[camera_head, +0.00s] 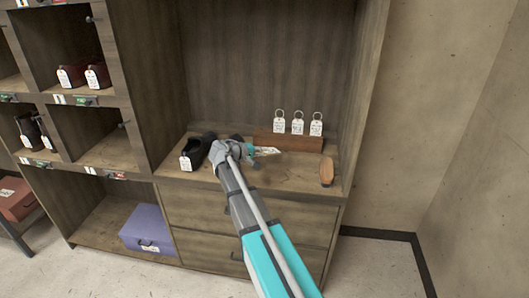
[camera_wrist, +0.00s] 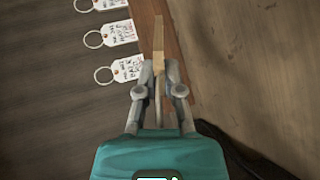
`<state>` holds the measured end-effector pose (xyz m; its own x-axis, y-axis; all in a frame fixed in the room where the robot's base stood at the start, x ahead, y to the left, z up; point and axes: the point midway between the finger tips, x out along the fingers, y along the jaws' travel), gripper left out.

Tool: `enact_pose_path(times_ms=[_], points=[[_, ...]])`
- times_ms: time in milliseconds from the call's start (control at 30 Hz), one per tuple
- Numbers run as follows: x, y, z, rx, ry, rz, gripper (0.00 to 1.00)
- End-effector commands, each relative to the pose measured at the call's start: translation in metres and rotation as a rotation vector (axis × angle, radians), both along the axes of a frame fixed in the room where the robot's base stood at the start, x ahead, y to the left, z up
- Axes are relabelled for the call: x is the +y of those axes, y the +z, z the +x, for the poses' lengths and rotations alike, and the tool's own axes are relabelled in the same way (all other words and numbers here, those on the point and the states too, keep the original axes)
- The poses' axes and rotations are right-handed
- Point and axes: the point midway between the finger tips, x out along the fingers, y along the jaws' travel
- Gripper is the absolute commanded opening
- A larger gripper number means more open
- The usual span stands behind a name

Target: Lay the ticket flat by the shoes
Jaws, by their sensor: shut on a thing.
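My gripper (camera_head: 254,150) is over the counter, just right of the black shoes (camera_head: 198,149). It is shut on the ticket (camera_head: 268,150), a small pale piece sticking out to the right. In the wrist view the ticket (camera_wrist: 158,38) shows as a narrow tan strip, nearly edge-on, between the fingertips of the gripper (camera_wrist: 159,80). Whether it touches the counter I cannot tell. The shoes are partly hidden behind my arm; a dark shoe edge (camera_wrist: 240,150) shows at the lower right of the wrist view.
A reddish wooden block (camera_head: 300,142) with three ringed white tags (camera_head: 298,126) stands behind the gripper. A brown brush (camera_head: 327,170) is at the right of the counter (camera_head: 298,177). Cubbies with more shoes (camera_head: 85,77) are at left; a purple box (camera_head: 147,231) sits below.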

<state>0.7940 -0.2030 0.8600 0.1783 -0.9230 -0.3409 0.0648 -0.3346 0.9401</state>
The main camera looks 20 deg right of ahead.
Motion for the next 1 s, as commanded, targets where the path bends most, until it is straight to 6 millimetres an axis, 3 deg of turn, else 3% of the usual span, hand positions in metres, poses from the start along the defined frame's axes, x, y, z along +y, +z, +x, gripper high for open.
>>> enact_pose_path(times_ms=[700,1000], points=[[-0.001,-0.05,0.0,0.0,-0.001,0.0,0.0],[-0.001,-0.061,0.0,0.0,-0.001,0.0,0.0]])
